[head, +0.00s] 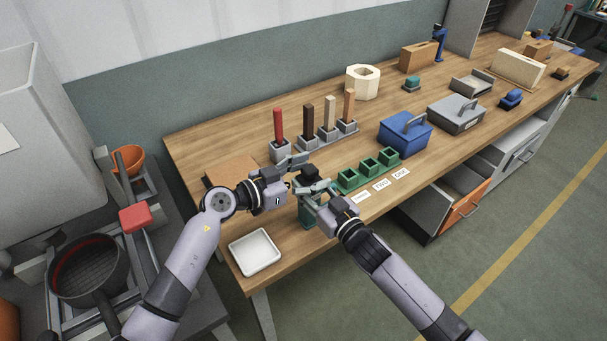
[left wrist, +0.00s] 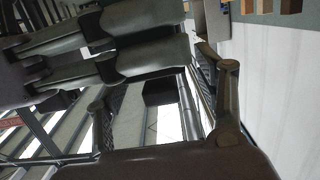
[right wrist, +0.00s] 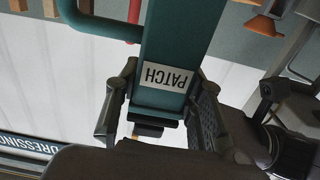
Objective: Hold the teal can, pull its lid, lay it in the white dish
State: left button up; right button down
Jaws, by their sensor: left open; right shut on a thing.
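The teal can (right wrist: 180,40), with a side handle and a label reading PATCH, sits between the fingers of my right gripper (right wrist: 160,105) in the right wrist view. My right gripper (head: 314,193) is shut on it; in the head view only part of the can (head: 306,214) shows below the fingers. A dark piece (right wrist: 148,130), perhaps the lid, shows at the can's end. My left gripper (head: 295,168) is open just above and beside the right one. In the left wrist view, my right gripper's fingers cross close by. The white dish (head: 238,246) lies empty near the table's front-left corner.
Green sockets (head: 367,168) with white labels stand right of my grippers. Behind are upright rods in grey holders (head: 280,152) and a brown board (head: 231,172). A blue box (head: 405,138) stands further right. The tabletop around the dish is clear.

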aim_at(309, 168)
pick_arm(q)
jog(key=shift+c, duration=0.2)
grip_shut()
dwell(0.7)
jog(key=shift+r, duration=0.1)
jog(key=shift+a+r, duration=0.1)
jog(key=shift+r, duration=0.9)
jog(key=shift+r, duration=2.05)
pick_arm(e)
jog(key=c, duration=1)
grip_release()
jog(key=shift+s+d, duration=0.1)
